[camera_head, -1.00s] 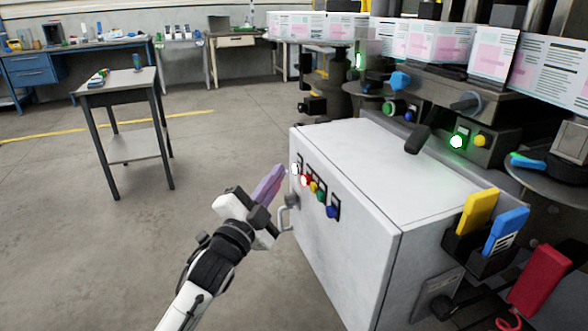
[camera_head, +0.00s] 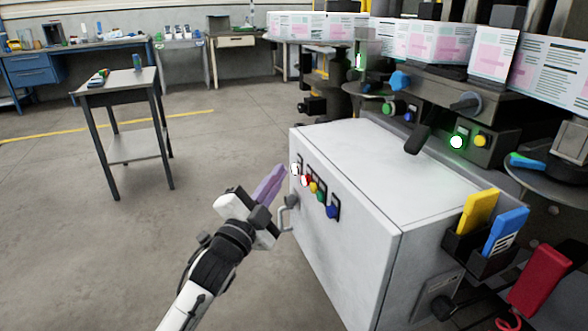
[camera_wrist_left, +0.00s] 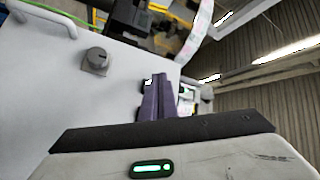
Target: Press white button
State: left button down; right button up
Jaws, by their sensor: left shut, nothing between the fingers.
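The white button (camera_head: 295,169) is the leftmost, uppermost in a slanting row of coloured buttons on the front of the grey cabinet (camera_head: 345,250). My left gripper (camera_head: 280,172) has its purple fingers shut and empty, with the tips just left of the white button. Whether they touch it I cannot tell. In the left wrist view the shut fingers (camera_wrist_left: 165,84) reach to the cabinet's edge. A small white spot (camera_wrist_left: 148,82), likely the white button, shows by the tips there. My right gripper is not in view.
Red (camera_head: 305,181), yellow (camera_head: 313,188) and blue (camera_head: 332,211) buttons sit close beside the white one. A metal handle (camera_head: 284,218) sticks out below them, near my gripper. A small table (camera_head: 120,80) stands at left; the floor between is clear.

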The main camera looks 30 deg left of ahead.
pick_arm(q)
jog(key=shift+w+d, duration=0.2)
jog(key=shift+w, duration=0.1)
jog(key=shift+w+d, duration=0.35)
dwell(0.8)
jog(key=shift+s+a, duration=0.1)
jog(key=shift+s, duration=0.05)
jog(key=shift+s+a+p, duration=0.5)
jog(key=shift+s+p, duration=0.05)
jog(key=shift+s+a, duration=0.1)
jog(key=s+a+p, duration=0.1)
jog(key=s+a, duration=0.2)
jog(key=shift+s+p, duration=0.3)
dwell(0.3)
dwell(0.7)
